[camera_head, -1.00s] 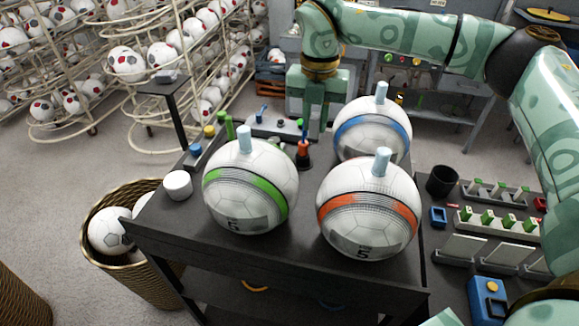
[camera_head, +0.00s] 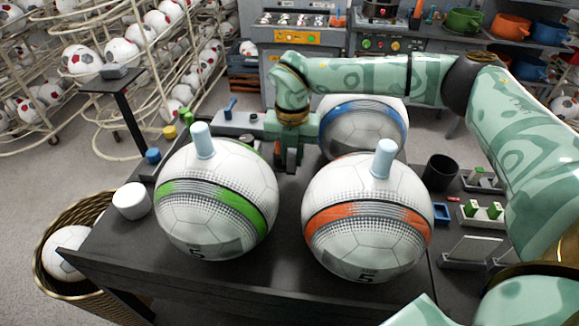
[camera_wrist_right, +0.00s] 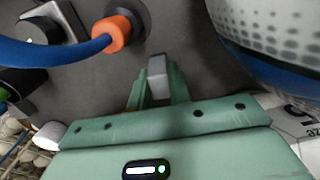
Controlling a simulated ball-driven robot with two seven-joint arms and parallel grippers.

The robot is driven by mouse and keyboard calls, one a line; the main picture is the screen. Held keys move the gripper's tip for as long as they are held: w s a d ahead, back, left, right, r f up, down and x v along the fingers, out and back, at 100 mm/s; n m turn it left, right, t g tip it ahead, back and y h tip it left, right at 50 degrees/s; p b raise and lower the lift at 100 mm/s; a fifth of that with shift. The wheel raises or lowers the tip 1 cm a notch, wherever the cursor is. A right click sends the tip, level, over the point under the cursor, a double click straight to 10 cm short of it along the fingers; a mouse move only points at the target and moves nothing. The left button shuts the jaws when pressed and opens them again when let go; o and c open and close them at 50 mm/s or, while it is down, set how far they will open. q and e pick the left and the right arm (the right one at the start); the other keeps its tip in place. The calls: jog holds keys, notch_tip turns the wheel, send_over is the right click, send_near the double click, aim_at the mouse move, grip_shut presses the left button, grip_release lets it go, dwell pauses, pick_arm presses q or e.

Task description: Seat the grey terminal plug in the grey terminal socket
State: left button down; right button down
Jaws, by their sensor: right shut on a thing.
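My right gripper (camera_head: 291,160) is between the green-striped and blue-striped balls, pointing down near the table. In the right wrist view, its fingers (camera_wrist_right: 157,88) are shut on a small light-grey block, which looks like the grey terminal plug (camera_wrist_right: 157,72). The plug is above or at the dark surface; contact cannot be told. An orange plug (camera_wrist_right: 112,33) with a blue cable (camera_wrist_right: 50,52) stands close by, up and left of the fingers, at a dark round base. I cannot make out the grey terminal socket. My left gripper is not in view.
Balls with green (camera_head: 216,198), orange (camera_head: 367,218) and blue (camera_head: 362,125) stripes crowd the dark table (camera_head: 190,285). The blue-striped ball is close to the gripper's right. A grey unit with a blue lever (camera_head: 229,105) is behind left. A white cup (camera_head: 131,201) stands at left.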

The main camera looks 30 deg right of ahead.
aim_at(292, 165)
notch_tip(292, 165, down, 4)
jog(key=shift+r, duration=0.35)
jog(key=c, duration=1.3)
grip_release()
